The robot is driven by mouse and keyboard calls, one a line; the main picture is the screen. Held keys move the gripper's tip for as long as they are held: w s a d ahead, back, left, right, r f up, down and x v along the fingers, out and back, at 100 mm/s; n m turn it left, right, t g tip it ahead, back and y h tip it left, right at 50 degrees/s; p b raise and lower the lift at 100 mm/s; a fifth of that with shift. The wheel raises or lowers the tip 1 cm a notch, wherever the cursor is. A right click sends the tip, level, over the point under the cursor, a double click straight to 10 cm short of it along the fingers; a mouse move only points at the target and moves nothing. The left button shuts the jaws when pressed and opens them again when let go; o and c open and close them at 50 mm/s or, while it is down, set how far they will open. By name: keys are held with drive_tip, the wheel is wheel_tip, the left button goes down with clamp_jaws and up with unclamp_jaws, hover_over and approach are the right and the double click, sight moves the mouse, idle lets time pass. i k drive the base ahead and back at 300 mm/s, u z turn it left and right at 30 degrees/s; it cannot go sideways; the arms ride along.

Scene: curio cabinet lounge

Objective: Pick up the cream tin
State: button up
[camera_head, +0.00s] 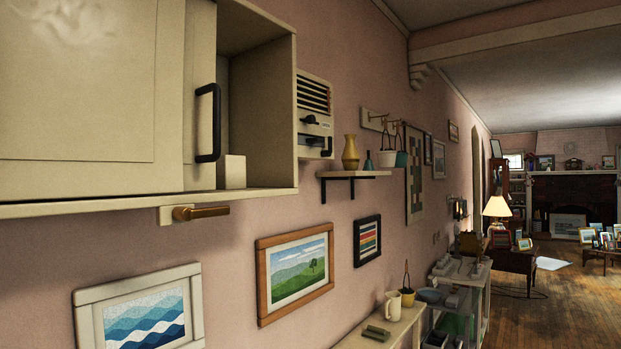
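A small cream box-shaped thing (232,172), which may be the cream tin, stands upright on the floor of the open wall cabinet (262,110). Its left side is partly hidden by the edge of the cream sliding door (200,90) with a black handle (208,122). The right part of the cabinet is open. I cannot read any label on the box. My gripper is not in view.
A brass lever (200,212) sticks out below the cabinet. A beige wall unit (315,115) is right of it. A small shelf (353,174) holds a yellow vase (350,152). A low shelf (385,330) runs below. Open wooden floor (560,300) lies at right.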

sight(231, 172)
drive_tip(key=z, duration=0.75)
drive_tip(key=i, duration=1.95)
drive_tip(key=u, duration=0.95)
